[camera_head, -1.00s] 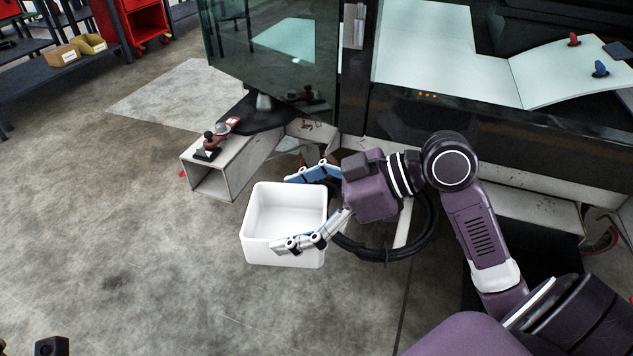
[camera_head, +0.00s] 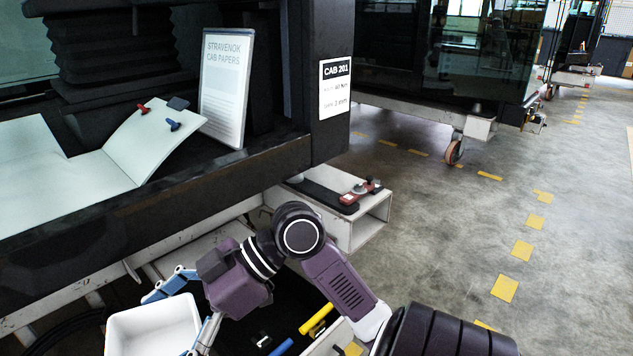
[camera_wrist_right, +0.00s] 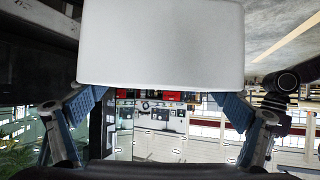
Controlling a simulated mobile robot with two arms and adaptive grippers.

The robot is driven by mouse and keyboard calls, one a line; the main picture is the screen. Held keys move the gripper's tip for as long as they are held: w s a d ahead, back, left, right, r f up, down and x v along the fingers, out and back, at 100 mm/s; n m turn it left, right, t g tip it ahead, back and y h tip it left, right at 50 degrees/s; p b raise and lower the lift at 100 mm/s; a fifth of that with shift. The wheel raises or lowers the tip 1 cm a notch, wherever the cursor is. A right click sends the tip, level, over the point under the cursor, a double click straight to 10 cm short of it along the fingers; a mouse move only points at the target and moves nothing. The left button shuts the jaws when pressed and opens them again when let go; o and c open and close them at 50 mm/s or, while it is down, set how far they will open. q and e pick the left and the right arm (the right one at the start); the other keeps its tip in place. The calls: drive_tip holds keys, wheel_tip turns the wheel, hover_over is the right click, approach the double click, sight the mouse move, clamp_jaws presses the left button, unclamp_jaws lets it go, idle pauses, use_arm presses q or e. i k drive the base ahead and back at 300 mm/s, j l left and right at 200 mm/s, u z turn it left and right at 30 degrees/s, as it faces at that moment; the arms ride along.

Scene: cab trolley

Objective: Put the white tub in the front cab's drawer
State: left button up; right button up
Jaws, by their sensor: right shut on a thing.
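The white tub (camera_head: 150,328) is at the lower left of the head view, upright and cut off by the bottom edge; the part of its inside that shows looks empty. My right gripper (camera_head: 172,324) is shut on it, its fingers along two opposite sides. In the right wrist view the tub (camera_wrist_right: 162,42) fills the top middle between the fingers (camera_wrist_right: 160,98). An open drawer (camera_head: 290,298) with a dark inside lies below the front cab, to the right of the tub and partly behind my arm. My left gripper is out of view.
A yellow-handled tool (camera_head: 316,318) and a blue one (camera_head: 281,347) lie in the drawer. The cab's ledge holds an open booklet (camera_head: 125,160) and a papers board (camera_head: 226,88). A trolley beam (camera_head: 365,222) juts out beyond the drawer. Floor at right is clear.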

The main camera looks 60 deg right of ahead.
sight(265, 317)
drive_tip(key=i+j+z, duration=0.15)
drive_tip(key=j+z, duration=0.2)
drive_tip(key=j, duration=0.2)
drive_tip(key=i+j+z, duration=0.1)
drive_tip(key=j+z, duration=0.2)
drive_tip(key=j, duration=0.25)
drive_tip(key=j+z, duration=0.35)
drive_tip(key=j, duration=0.25)
drive_tip(key=i, duration=0.45)
